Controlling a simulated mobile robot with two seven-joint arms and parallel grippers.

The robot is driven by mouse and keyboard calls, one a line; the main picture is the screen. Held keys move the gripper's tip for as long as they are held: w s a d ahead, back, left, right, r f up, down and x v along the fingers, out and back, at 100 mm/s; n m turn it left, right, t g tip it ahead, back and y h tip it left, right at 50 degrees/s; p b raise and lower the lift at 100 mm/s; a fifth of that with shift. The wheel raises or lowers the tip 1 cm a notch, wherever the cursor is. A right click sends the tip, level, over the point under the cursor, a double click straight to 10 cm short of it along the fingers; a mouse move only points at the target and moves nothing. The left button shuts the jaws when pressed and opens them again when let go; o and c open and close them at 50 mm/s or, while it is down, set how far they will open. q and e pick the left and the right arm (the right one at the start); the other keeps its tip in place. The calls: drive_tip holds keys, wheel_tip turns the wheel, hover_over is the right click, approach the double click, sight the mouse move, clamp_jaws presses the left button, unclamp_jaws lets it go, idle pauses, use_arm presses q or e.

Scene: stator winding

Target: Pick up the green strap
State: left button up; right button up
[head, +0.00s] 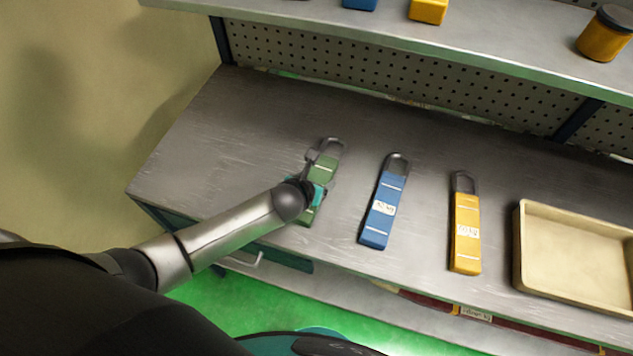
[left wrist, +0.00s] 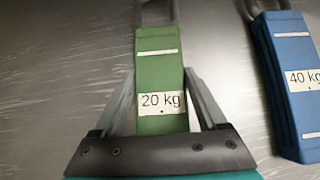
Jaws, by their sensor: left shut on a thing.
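The green strap (head: 323,170) lies on the metal workbench, left of the other straps, with a grey loop at its far end. In the left wrist view the green strap (left wrist: 158,70) shows a "20 kg" label. My left gripper (head: 318,176) is over the strap's middle, and in the left wrist view its fingers (left wrist: 160,85) are on both sides of it, shut on it. The gripper hides part of the strap in the head view. I cannot tell whether the strap is lifted off the bench. My right gripper is not in view.
A blue strap (head: 382,205) and a yellow strap (head: 465,230) lie to the right on the workbench (head: 240,125). The blue strap (left wrist: 290,80) reads "40 kg". A beige tray (head: 580,250) stands at the far right. A shelf (head: 500,50) with several items overhangs the back.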

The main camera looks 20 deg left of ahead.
use_arm(q)
clamp_jaws()
drive_tip(key=shift+r, duration=0.1)
